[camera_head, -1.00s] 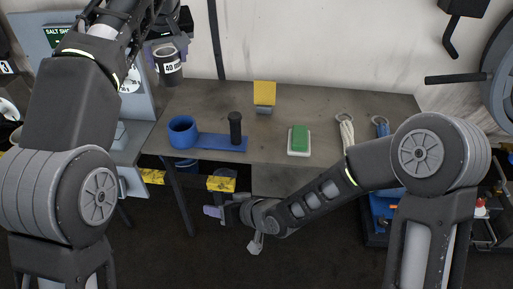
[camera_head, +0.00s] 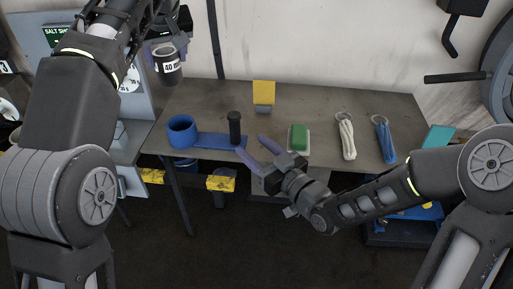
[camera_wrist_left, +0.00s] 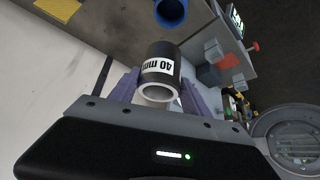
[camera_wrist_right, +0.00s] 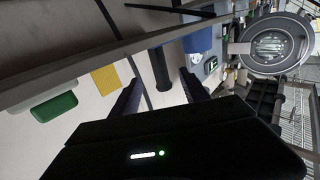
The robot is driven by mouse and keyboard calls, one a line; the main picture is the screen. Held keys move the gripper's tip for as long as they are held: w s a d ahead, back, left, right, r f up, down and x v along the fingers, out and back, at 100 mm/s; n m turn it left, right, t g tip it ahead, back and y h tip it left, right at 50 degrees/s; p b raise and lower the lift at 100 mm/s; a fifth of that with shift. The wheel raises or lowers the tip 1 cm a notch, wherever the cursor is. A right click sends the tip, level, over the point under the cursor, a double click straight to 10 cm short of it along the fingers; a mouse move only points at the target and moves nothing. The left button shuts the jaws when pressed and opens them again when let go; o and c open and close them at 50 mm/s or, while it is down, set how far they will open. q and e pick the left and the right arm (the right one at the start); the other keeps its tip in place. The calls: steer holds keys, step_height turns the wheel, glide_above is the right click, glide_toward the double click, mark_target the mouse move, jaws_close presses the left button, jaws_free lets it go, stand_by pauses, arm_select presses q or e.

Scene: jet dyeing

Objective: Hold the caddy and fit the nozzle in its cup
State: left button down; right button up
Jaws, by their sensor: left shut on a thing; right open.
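The black nozzle (camera_head: 168,70) carries a white "40 mm" label. My left gripper (camera_head: 167,48) is shut on it and holds it in the air above the table's back left. In the left wrist view the nozzle (camera_wrist_left: 160,66) sits between both fingers. The blue caddy (camera_head: 221,141) lies on the table, with a round open cup (camera_head: 182,133) at its left and a black upright post (camera_head: 234,127) at its right. My right gripper (camera_head: 256,150) is open and empty, just right of the post. In the right wrist view the post (camera_wrist_right: 160,70) shows beyond and between the fingers.
A green-and-white block (camera_head: 299,139) lies right of my right gripper. A yellow-topped block (camera_head: 264,95) stands behind. A white bundle (camera_head: 346,138) and a blue bundle (camera_head: 384,140) lie further right on the table (camera_head: 320,105). The wall is close behind.

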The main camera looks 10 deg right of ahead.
stand_by(0.4)
steer(key=x, duration=1.2)
steer(key=shift+d, duration=0.1)
jaws_close()
stand_by(0.3)
stand_by(0.4)
